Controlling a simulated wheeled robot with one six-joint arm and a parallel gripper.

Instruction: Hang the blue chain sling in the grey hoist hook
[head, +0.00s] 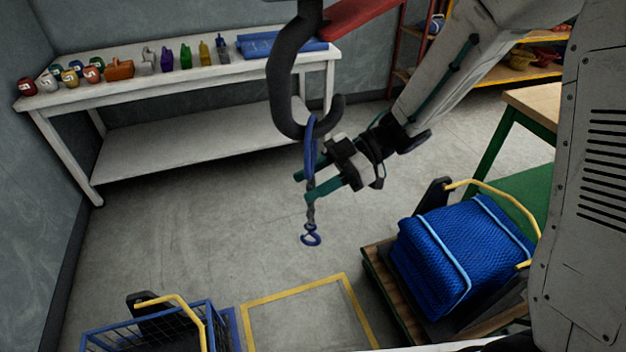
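The grey hoist hook (281,92) hangs at upper centre, its open bowl facing up and its tip to the right. The blue chain sling (309,150) hangs upright, its long upper loop crossing the bottom of the hook's bowl. The loop's top shows inside the bowl; whether it bears on the hook is not clear. A dark chain and a small blue hook dangle below. My gripper (304,187) reaches in from the right, just below the hook. Its two teal fingers are apart, with the sling between or just beside them; whether they press on it cannot be told.
A white bench (180,83) at the back left holds coloured shackles and other small gear. A blue net bundle (455,255) lies on a pallet (380,280) at the right. A blue wire basket (150,335) stands front left. The floor below the hook is clear.

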